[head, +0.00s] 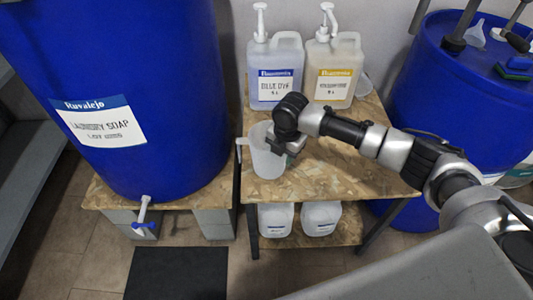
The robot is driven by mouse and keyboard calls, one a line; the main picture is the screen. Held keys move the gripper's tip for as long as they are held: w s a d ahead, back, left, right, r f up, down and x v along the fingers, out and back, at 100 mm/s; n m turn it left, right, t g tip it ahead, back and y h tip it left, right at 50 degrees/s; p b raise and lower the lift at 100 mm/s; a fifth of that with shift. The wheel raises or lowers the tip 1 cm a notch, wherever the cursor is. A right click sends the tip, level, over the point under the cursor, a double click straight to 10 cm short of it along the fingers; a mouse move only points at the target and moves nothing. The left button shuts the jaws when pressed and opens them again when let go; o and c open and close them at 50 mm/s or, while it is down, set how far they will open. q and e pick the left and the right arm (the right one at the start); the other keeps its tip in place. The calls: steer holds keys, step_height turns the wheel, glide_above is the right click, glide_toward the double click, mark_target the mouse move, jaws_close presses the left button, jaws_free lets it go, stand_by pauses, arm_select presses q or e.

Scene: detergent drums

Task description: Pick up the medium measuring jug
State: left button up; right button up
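A translucent measuring jug (266,160) stands upright at the left edge of the wooden table, with its handle to the left. I cannot confirm its size class from this view. My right gripper (288,152) is at the jug's right side, close to or touching its wall. The wrist hides the fingertips, so I cannot tell whether they are closed on the jug. My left gripper is not in view.
Two pump bottles, blue-label (275,75) and yellow-label (333,75), stand behind on the wooden table (345,180). A blue laundry soap drum (190,60) is left, another blue drum (425,80) right. White containers (321,218) sit on the lower shelf. The table's front is clear.

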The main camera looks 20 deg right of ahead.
jaws_close()
steer(key=shift+r, duration=0.15)
stand_by(0.4)
